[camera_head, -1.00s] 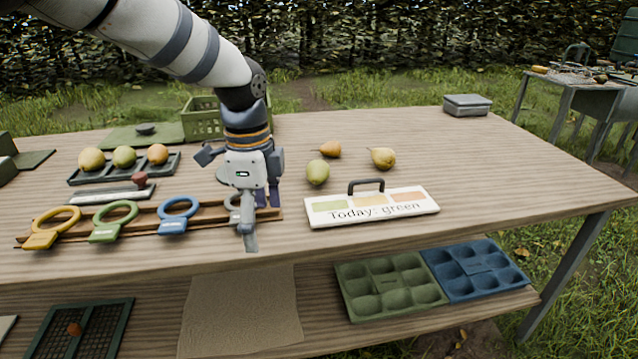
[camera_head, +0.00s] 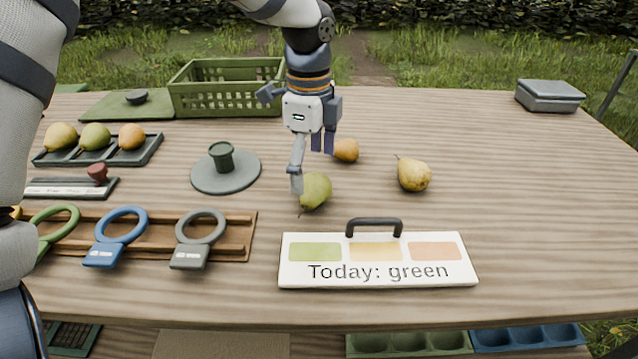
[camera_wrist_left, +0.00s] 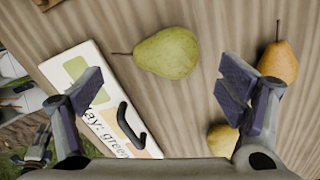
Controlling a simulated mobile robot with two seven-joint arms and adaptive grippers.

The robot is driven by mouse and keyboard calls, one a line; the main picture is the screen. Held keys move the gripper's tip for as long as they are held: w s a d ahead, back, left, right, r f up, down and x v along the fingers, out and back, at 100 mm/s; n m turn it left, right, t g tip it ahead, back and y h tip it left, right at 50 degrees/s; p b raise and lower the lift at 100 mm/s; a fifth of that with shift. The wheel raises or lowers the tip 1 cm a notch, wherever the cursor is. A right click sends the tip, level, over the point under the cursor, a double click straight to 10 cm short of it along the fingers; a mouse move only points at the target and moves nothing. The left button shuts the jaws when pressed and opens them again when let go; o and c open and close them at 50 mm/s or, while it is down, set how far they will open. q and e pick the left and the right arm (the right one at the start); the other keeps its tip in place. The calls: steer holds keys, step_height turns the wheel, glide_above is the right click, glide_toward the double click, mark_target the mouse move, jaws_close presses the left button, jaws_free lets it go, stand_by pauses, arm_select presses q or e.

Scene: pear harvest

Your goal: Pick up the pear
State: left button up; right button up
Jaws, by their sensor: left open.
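The green pear (camera_head: 316,189) lies on the table behind the sign, its stem toward the front. An orange pear (camera_head: 346,150) lies behind it and a yellow pear (camera_head: 413,174) to its right. My left gripper (camera_head: 310,163) is open and empty, pointing down above the green pear; one finger overlaps the pear in the head view. In the left wrist view, the green pear (camera_wrist_left: 168,54) lies beyond the gap between the open fingers (camera_wrist_left: 165,92). One finger partly covers the yellow pear (camera_wrist_left: 222,138).
A sign (camera_head: 378,277) reading "Today: green" stands in front of the pear. A grey disc (camera_head: 207,178) with a green knob and a wooden rack (camera_head: 150,238) with ring tags are left. A green crate (camera_head: 225,97) stands behind.

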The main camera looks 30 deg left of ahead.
mark_target(312, 180)
arm_select(q)
steer(key=f, duration=0.7)
steer(key=shift+w, duration=0.3)
steer(key=c, duration=1.4)
